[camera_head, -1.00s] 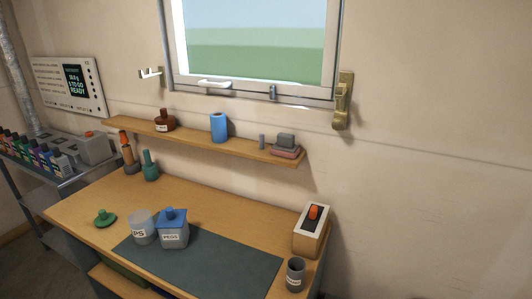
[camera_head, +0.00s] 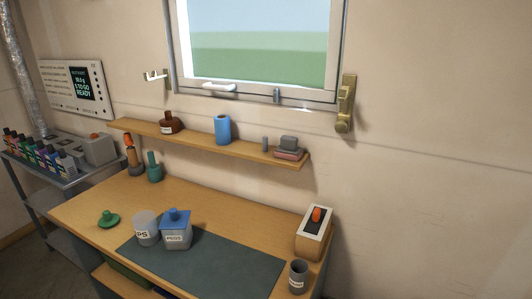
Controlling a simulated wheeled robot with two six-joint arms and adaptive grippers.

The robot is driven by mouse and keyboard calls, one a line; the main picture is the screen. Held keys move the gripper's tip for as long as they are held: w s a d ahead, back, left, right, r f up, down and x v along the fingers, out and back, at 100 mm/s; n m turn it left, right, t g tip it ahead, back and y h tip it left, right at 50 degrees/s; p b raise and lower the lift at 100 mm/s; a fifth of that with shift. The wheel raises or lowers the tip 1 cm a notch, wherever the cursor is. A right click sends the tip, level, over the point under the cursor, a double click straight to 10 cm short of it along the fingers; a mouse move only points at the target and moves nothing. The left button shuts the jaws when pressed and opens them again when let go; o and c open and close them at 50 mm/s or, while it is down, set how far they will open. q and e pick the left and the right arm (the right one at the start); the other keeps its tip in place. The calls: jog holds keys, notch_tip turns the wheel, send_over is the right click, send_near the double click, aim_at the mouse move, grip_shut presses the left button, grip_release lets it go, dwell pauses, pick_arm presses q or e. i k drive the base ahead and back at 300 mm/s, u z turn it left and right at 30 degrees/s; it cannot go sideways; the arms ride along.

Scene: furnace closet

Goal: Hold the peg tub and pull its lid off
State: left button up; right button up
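The peg tub (camera_head: 178,239) is a grey-blue box with a label reading PEGS. It stands upright on the dark mat on the workbench. Its blue lid (camera_head: 175,218) with a knob on top sits on the tub. Neither of my grippers shows in the head view, so nothing is seen touching the tub or lid.
A pale translucent tub (camera_head: 146,232) stands close at the tub's left, with a green lid (camera_head: 108,219) farther left. A grey cup (camera_head: 298,275) and a box with an orange knob (camera_head: 314,236) stand at the right. The mat (camera_head: 235,262) is clear right of the tub.

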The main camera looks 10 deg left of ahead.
aim_at(174, 218)
jog(key=u, duration=2.8)
jog(key=i, duration=4)
jog(key=z, duration=4.55)
jog(key=i, duration=0.2)
